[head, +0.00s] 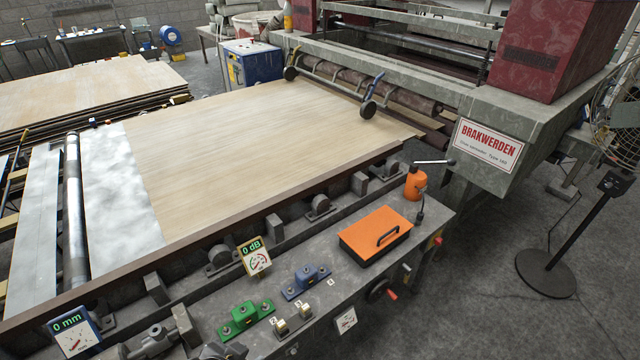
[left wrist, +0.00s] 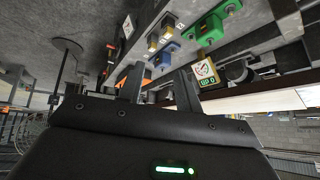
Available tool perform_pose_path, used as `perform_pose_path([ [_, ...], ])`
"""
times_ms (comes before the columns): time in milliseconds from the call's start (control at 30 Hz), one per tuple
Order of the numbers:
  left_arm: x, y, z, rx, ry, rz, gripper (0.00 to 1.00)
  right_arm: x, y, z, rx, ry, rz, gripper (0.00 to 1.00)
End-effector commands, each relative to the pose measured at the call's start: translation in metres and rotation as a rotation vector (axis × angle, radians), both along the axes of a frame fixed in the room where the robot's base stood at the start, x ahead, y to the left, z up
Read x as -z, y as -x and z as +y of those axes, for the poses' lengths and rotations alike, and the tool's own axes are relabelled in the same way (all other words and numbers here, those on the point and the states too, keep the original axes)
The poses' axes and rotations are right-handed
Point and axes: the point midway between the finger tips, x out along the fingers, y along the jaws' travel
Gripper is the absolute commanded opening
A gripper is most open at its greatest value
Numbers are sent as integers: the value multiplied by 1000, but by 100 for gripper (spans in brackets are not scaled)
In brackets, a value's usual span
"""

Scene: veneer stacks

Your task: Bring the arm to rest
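My left gripper (left wrist: 158,76) shows in the left wrist view. Its two dark fingers stand apart with a clear gap and nothing held between them. The view is turned over, with the machine's grey control ledge (left wrist: 150,18) across the top. The fingers appear apart from the controls; the exact distance cannot be told. Neither gripper nor any arm shows in the head view. My right gripper is in neither view.
The grey ledge carries an orange box with a handle (head: 375,235), an orange bottle (head: 415,183), a green block (head: 245,318), a blue block (head: 306,282) and gauges (head: 255,257). A veneer sheet (head: 250,150) lies behind. A fan stand (head: 548,270) stands right on open floor.

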Motion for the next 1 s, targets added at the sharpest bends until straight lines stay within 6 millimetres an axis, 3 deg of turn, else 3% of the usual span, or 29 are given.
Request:
perform_pose_path([
  [200, 16, 56, 55, -219, -18, 181, 34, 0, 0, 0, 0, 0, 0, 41],
  [400, 24, 109, 92, -360, -32, 327, 34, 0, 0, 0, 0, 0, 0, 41],
  [767, 155, 88, 88, -345, -45, 364, 34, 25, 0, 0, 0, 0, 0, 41],
  [867, 203, 90, 87, -341, -49, 381, 34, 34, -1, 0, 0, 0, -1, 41],
  [1000, 289, 101, 88, -336, -58, 411, 34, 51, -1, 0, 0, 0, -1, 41],
])
